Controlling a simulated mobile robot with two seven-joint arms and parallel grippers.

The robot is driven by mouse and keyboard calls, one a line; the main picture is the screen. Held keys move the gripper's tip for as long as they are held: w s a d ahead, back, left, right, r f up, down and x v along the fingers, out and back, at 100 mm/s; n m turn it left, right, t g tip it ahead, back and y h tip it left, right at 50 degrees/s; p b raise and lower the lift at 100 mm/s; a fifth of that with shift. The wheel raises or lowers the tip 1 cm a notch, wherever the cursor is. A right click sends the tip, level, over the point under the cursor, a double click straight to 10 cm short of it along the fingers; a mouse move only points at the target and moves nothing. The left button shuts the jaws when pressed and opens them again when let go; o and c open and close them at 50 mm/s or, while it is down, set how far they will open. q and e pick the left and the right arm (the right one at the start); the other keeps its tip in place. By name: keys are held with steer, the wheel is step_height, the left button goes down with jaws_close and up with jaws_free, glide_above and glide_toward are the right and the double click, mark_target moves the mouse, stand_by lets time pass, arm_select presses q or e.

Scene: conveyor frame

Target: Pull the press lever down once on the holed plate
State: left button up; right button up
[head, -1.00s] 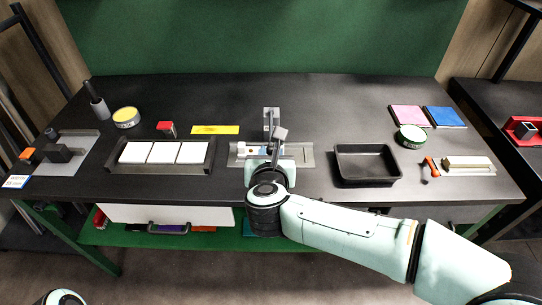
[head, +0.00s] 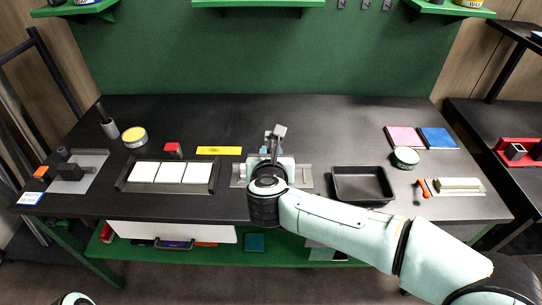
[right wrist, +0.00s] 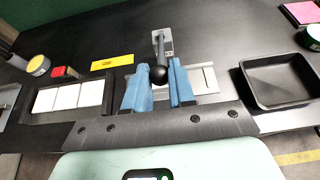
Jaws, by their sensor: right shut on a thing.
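The press stands on a pale metal base (head: 304,177) at the middle of the bench. Its grey lever head (head: 279,131) sticks up behind my right wrist in the head view. In the right wrist view, the black ball knob (right wrist: 159,75) of the lever is between the blue fingers of my right gripper (right wrist: 160,84), which is shut on it. The press post (right wrist: 162,42) rises behind the knob. A light plate (right wrist: 203,80) lies on the base right of the fingers; I cannot make out holes in it. My left gripper is out of view.
A tray of white tiles (head: 126,186) lies left of the press, with a red block (head: 173,150) and yellow strip (head: 219,150) behind. An empty black bin (head: 362,199) stands close on the right. A green tin (head: 405,157) stands beyond it.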

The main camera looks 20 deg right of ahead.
steer(key=shift+r, duration=0.2)
steer(key=shift+w+r+p, duration=0.1)
steer(key=shift+r+p, duration=0.25)
steer(key=w+r+p, duration=0.1)
steer(key=r+p, duration=0.1)
steer(key=w+d+r+p, duration=0.1)
steer(key=r+p, duration=0.1)
steer(key=shift+w, duration=0.4)
steer(key=shift+w+r+p, duration=0.3)
steer(key=shift+w+p, duration=0.15)
steer(key=shift+p, duration=0.1)
steer(key=o, duration=0.9)
steer(key=shift+s, duration=0.1)
steer(key=shift+f, duration=0.1)
